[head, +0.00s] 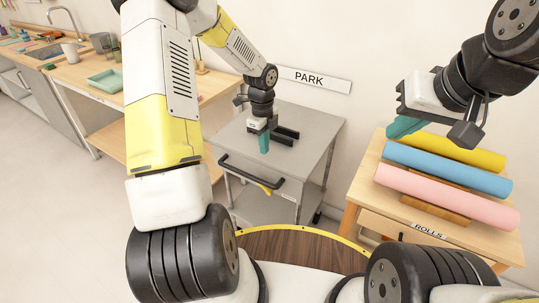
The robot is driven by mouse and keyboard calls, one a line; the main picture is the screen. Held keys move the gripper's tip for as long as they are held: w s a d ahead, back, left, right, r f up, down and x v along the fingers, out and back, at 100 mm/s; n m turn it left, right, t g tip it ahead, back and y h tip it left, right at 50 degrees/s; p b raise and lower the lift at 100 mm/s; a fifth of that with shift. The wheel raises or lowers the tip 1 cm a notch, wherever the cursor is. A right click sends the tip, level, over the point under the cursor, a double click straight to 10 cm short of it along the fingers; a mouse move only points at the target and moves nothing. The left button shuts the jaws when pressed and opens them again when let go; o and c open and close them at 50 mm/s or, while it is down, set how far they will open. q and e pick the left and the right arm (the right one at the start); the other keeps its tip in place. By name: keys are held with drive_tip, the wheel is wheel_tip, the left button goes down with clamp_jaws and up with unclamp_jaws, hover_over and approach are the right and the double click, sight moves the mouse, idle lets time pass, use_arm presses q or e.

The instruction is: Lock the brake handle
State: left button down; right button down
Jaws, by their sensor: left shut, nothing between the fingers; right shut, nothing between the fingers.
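A grey metal cart (312,124) stands against the wall under a sign that reads PARK (315,79). A black bar handle (250,174) runs along its front edge. A small yellow lever (266,188), which looks like the brake handle, shows just below the bar; I cannot tell its exact position. My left gripper (264,145) points down over the cart top, behind the bar and apart from the lever. It is shut with teal fingertips and holds nothing. My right gripper (402,128) is shut and empty, above the left end of the rolls.
A wooden stand labelled ROLLS (430,229) at the right holds yellow, blue and pink rolls (445,168). A wooden workbench (85,72) with a green tray (104,79) stands at the left. A round brown wooden surface with a yellow rim (300,246) is in front of the cart.

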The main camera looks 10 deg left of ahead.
use_arm(q)
wheel_tip(320, 180, down, 10)
drive_tip(key=shift+s+d+r, duration=0.1)
drive_tip(key=shift+d+r, duration=0.05)
drive_tip(key=shift+r, duration=0.1)
drive_tip(key=f, duration=0.1)
drive_tip(key=a+f, duration=0.1)
drive_tip(key=f, duration=0.1)
drive_tip(key=shift+w+a, duration=0.3)
drive_tip(key=shift+a, duration=0.05)
drive_tip(key=shift+w+a+f, duration=0.15)
drive_tip(key=shift+a+f, duration=0.1)
drive_tip(key=shift+f, duration=0.15)
drive_tip(key=shift+w+a+f, duration=0.3)
drive_tip(key=shift+a+f, duration=0.4)
drive_tip(key=shift+a, duration=0.2)
drive_tip(key=shift+d+r, duration=0.1)
drive_tip(key=shift+s+d+r, duration=0.25)
drive_tip(key=shift+d+r, duration=0.05)
drive_tip(key=shift+d, duration=0.3)
